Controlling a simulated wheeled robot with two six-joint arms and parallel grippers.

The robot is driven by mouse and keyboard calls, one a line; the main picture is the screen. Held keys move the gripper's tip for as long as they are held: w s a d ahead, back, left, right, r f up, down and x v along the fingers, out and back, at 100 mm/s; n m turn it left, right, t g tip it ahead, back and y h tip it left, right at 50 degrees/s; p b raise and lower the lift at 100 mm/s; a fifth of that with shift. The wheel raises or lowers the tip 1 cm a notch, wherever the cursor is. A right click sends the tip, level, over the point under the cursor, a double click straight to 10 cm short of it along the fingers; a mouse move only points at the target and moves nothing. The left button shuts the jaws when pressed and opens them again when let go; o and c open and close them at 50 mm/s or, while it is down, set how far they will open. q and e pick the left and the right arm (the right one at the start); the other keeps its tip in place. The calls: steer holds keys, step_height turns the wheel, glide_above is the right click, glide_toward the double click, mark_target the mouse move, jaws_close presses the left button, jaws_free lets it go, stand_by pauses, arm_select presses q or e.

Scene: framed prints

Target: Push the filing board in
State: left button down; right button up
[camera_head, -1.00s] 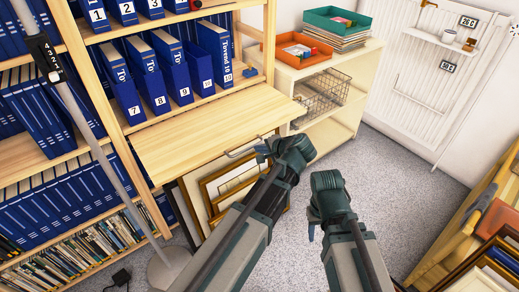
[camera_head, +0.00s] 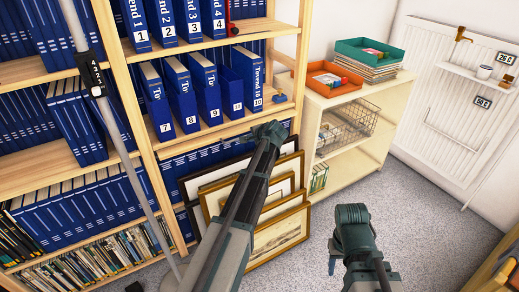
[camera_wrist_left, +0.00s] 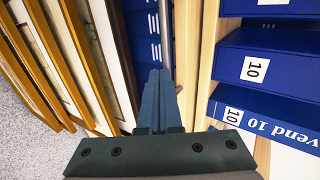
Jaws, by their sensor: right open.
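The filing board (camera_head: 215,134) is a pale wooden pull-out shelf. In the head view it sits in the bookcase below the numbered blue binders, with only its front edge showing, about level with the case front. My left gripper (camera_head: 272,130) is at the right end of this edge. In the left wrist view its fingers (camera_wrist_left: 156,80) are together, beside a grey metal bar (camera_wrist_left: 165,25) and the pale wooden edge (camera_wrist_left: 187,55). I cannot tell if they touch the board. My right gripper (camera_head: 333,258) is open over the floor, away from the board, its fingers partly hidden.
Framed prints (camera_head: 275,235) lean against the bookcase below the board, close to my left arm. A low shelf unit (camera_head: 365,125) with trays and a wire basket stands to the right. A grey pole (camera_head: 120,125) rises at the left. Carpet is clear at the right.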

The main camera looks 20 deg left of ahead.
arm_select(q)
steer(key=w+a, duration=0.2)
steer(key=shift+w+a, duration=0.2)
steer(key=shift+a, duration=0.2)
steer(key=shift+w+a, duration=0.15)
steer(key=shift+a, duration=0.1)
steer(key=shift+r, duration=0.1)
arm_select(e)
steer(key=shift+s, duration=0.1)
